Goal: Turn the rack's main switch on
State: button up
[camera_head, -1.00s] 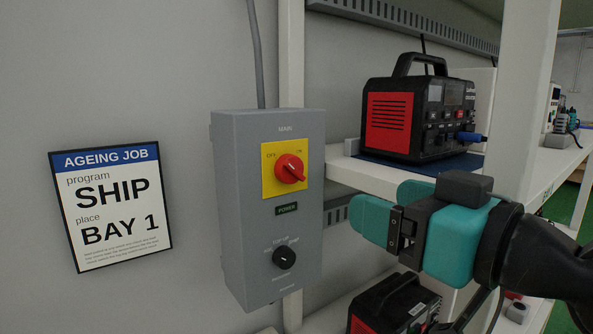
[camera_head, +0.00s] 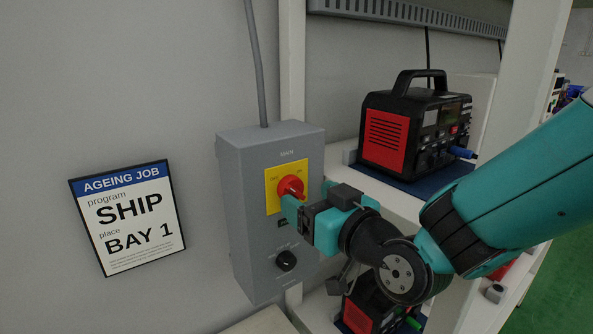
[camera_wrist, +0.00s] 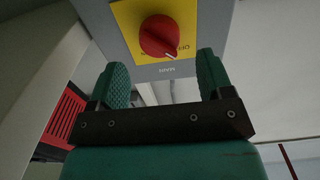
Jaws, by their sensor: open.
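The main switch is a red rotary knob (camera_head: 290,186) on a yellow plate (camera_head: 272,194) of a grey wall box (camera_head: 243,225). OFF is at the plate's upper left and ON at its upper right.
A black selector knob (camera_head: 286,260) is lower on the box. A black and red power unit (camera_head: 408,130) stands on the shelf (camera_head: 390,192) to the right, and another (camera_head: 365,315) is below. An AGEING JOB sign (camera_head: 128,218) hangs left. A white rack post (camera_head: 487,110) is at right.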

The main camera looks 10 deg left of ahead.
aim_at(298, 191)
jog(key=shift+p+x, duration=0.7)
jog(key=shift+x, duration=1.4)
jog(key=c, duration=0.9)
